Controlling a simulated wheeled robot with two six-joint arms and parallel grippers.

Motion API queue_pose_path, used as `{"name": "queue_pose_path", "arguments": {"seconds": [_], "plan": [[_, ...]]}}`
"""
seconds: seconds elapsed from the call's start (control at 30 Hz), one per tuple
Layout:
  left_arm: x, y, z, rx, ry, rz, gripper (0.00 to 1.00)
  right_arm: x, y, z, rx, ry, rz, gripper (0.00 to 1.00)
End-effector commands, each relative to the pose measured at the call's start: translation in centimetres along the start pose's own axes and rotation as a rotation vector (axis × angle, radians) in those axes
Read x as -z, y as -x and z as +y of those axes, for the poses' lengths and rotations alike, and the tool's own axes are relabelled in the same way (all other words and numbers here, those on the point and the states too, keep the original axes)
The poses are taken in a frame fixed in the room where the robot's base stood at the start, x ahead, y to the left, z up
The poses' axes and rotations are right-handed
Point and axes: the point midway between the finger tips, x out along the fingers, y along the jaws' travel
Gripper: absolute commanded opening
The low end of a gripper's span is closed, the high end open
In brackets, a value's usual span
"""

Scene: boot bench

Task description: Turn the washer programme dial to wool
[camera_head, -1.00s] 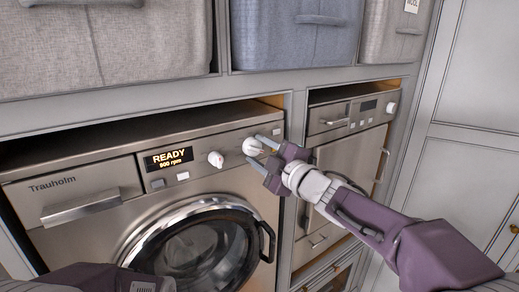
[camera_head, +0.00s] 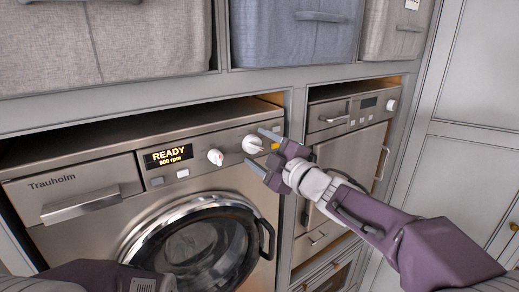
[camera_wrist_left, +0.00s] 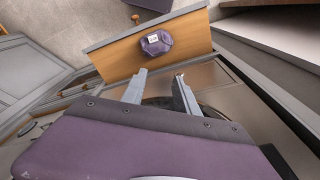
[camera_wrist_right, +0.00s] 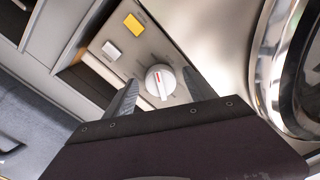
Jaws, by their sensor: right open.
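The washer (camera_head: 95,165) has a large white dial (camera_head: 251,145) at the right of its panel, beside a smaller white knob (camera_head: 215,157). In the right wrist view the dial (camera_wrist_right: 160,82) carries a red pointer line; the labels around it are too small to read. My right gripper (camera_head: 257,148) is open, with its fingertips on either side of the dial. In the right wrist view the dial lies between the fingers (camera_wrist_right: 160,95), with visible gaps on both sides. My left gripper (camera_wrist_left: 159,82) is open and empty, low in front of the washer.
The display (camera_head: 168,157) reads READY and 900 rpm. A yellow button (camera_wrist_right: 134,25) sits close to the dial. The round door (camera_head: 200,245) is below the panel. A second appliance (camera_head: 350,145) stands to the right. Fabric bins (camera_head: 295,35) sit on the shelf above.

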Motion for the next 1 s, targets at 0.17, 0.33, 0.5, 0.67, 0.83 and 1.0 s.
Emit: {"name": "queue_pose_path", "arguments": {"seconds": [0.17, 0.33, 0.5, 0.67, 0.83, 1.0], "plan": [[-0.1, -1.1, 0.0, 0.000, 0.000, 0.000, 0.36, -0.2, 3.3, 0.0, -0.006, 0.003, -0.002, 0.64], [-0.2, -1.7, 0.0, 0.000, 0.000, 0.000, 0.36, -0.2, 6.9, -0.1, -0.004, 0.003, -0.003, 0.64], [-0.2, -1.8, 0.0, 0.000, 0.000, 0.000, 0.36, -0.1, 8.7, 0.0, -0.002, 0.000, -0.002, 0.64], [-0.2, -1.8, 0.0, 0.000, 0.000, 0.000, 0.36, -0.1, 8.9, 0.0, 0.000, -0.001, -0.001, 0.64], [-0.2, -2.0, 0.0, 0.000, 0.000, 0.000, 0.36, -0.6, 8.8, -0.3, -0.002, -0.013, -0.013, 0.64], [-0.5, -4.9, -0.1, 0.000, 0.000, 0.000, 0.36, -9.5, 8.9, -5.6, -0.018, -0.237, -0.252, 0.64]]}}
